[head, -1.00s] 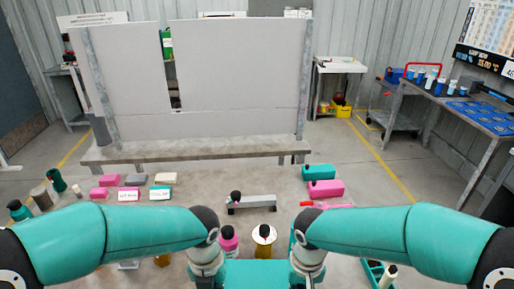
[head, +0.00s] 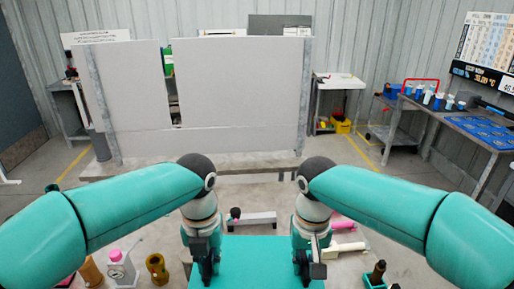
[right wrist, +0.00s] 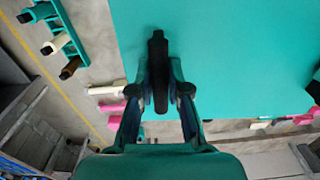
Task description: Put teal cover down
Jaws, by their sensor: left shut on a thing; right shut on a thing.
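The teal cover (head: 255,262) is a broad flat sheet at the bottom middle of the head view, between my two grippers. It fills much of the right wrist view (right wrist: 235,55). My left gripper (head: 207,270) is shut at the cover's left side; its grip is hard to see. My right gripper (head: 305,268) is shut at the cover's right side. In the right wrist view, my right gripper (right wrist: 160,92) closes around a black handle (right wrist: 158,60) on the cover. The cover's near edge is cut off in the head view, and its underside is hidden.
A grey and black part (head: 250,219) lies on the floor beyond the cover. A worktable (head: 470,128) stands far right.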

